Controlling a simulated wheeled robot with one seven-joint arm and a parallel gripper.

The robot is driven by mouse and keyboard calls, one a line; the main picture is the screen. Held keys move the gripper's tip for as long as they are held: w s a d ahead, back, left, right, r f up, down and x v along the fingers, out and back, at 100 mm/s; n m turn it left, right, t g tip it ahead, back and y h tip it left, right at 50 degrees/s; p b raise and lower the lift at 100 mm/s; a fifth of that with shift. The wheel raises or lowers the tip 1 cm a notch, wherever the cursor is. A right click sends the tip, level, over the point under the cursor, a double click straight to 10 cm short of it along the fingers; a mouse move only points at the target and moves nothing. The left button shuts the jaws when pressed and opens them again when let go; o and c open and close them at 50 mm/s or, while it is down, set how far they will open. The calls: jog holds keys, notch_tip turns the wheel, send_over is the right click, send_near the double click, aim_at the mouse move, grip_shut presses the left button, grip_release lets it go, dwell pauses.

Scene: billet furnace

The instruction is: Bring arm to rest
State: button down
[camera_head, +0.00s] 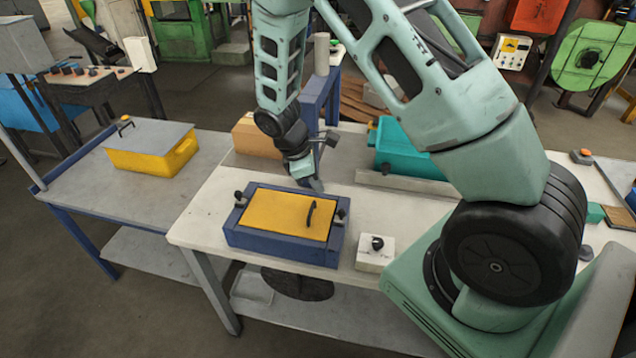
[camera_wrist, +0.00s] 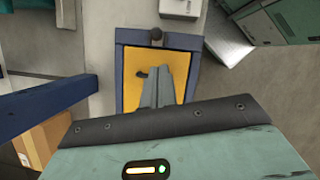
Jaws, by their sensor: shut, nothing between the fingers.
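My arm arches over the white table (camera_head: 200,225) from the right. My gripper (camera_head: 317,186) points down just behind a blue box with a yellow lid (camera_head: 285,214). In the wrist view the shut fingers (camera_wrist: 157,88) show in front of the yellow lid (camera_wrist: 178,57), with nothing held between them. The lid lies in the blue box's frame and has a black handle. I cannot tell the exact height of the fingertips above the table.
A white block with a black knob (camera_head: 375,253) stands right of the blue box. A teal bin (camera_head: 405,150) and a cardboard box (camera_head: 256,136) stand behind. A yellow bin with a grey lid (camera_head: 152,150) is on the left grey table (camera_head: 75,188), otherwise mostly clear.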

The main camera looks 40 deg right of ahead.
dwell(0.3)
jog(key=s+a+r+m+t+y+b, duration=0.1)
jog(key=s+a+b, duration=0.3)
jog(key=a, duration=0.4)
jog(key=s+a+r+m+y+b, duration=0.1)
jog(key=s+a+r+y+b, duration=0.2)
jog(key=a, duration=0.5)
jog(key=s+a+b, duration=0.3)
jog(key=s+b, duration=0.1)
jog(key=s, duration=0.3)
jog(key=s+a+m+t+b, duration=0.1)
jog(key=s+a+b, duration=0.3)
jog(key=s, duration=0.4)
jog(key=shift+s+a, duration=0.2)
jog(key=shift+s, duration=0.05)
jog(key=shift+f+m, duration=0.1)
jog(key=shift+m, duration=0.2)
